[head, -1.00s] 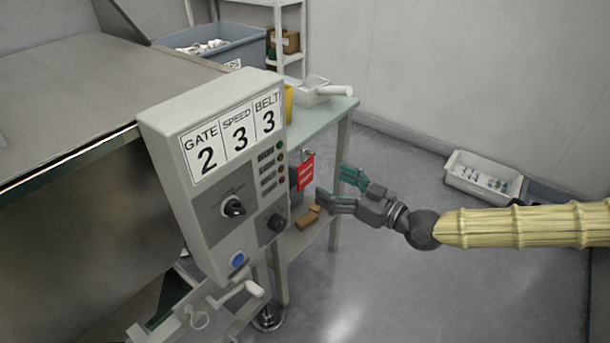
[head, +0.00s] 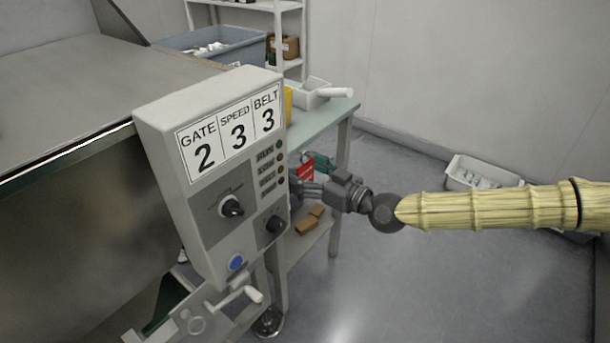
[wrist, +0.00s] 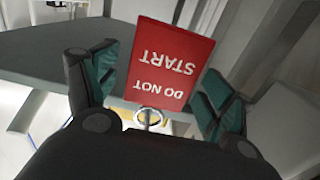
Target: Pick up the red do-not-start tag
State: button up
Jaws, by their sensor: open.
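The red do-not-start tag (wrist: 168,62) shows in the wrist view between the two fingers of my gripper (wrist: 153,95), its white lettering upside down. A metal ring (wrist: 148,116) is at the lettered end of the tag. The fingers have teal pads and stand apart on either side of the tag; I see no clear contact. In the head view the tag (head: 305,172) is partly hidden by my gripper (head: 306,176), beside the right side of the control box (head: 165,150).
The control box carries GATE, SPEED and BELT number cards, knobs and a blue button (head: 236,262). A green-topped table (head: 322,118) stands behind it with a white scoop (head: 318,92). Brown blocks (head: 308,222) lie on its lower shelf. A white bin (head: 478,172) is on the floor.

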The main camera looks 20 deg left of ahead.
jog(key=shift+c, duration=0.5)
jog(key=c, duration=0.9)
jog(key=shift+d+r+p, duration=0.15)
jog(key=shift+r+p, duration=0.25)
jog(key=shift+r, duration=0.45)
jog(key=p+v, duration=0.2)
jog(key=v, duration=1.6)
jog(key=shift+w+f, duration=0.1)
jog(key=shift+w, duration=0.1)
